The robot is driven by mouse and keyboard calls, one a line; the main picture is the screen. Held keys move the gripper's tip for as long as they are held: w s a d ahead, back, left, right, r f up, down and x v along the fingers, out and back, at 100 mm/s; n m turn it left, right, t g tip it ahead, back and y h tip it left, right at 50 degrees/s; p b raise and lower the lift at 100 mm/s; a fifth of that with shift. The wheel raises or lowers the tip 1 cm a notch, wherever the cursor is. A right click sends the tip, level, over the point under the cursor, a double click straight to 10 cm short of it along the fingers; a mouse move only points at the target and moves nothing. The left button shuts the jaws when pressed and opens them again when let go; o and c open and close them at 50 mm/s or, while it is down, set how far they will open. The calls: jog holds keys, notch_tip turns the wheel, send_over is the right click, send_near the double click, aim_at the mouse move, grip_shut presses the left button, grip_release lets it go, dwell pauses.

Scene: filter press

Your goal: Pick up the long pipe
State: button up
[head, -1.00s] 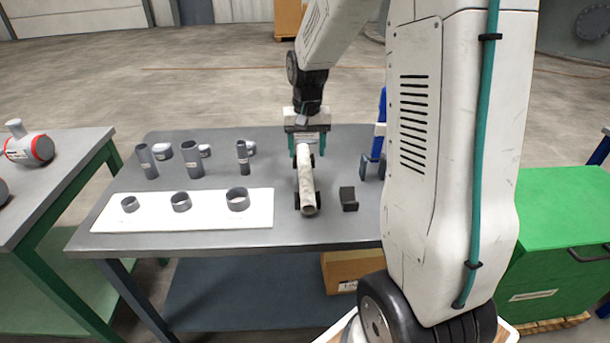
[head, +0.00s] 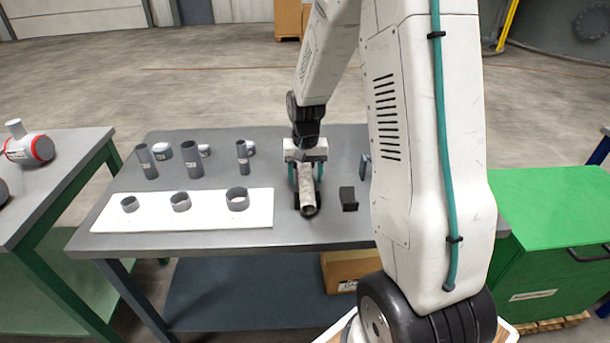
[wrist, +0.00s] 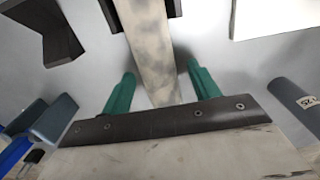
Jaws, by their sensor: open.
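The long pipe (head: 307,188) is a pale, stained tube lying on the grey table, its open end toward me. A dark support shows under its near end. In the wrist view the pipe (wrist: 149,45) runs up between the two green fingers. My gripper (head: 305,182) is over the far part of the pipe, pointing down. In the wrist view my gripper (wrist: 160,85) is open, one finger on each side of the pipe, with a visible gap on both sides. The pipe's far end is hidden under the gripper body.
A white board (head: 182,211) with several short grey rings lies to the left. Several upright grey tubes (head: 193,159) stand behind it. A small dark block (head: 348,199) is just right of the pipe. A green cabinet (head: 548,215) stands at the right.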

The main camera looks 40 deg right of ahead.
jog(key=c, duration=1.1)
jog(key=shift+r, duration=0.1)
jog(key=shift+c, duration=0.2)
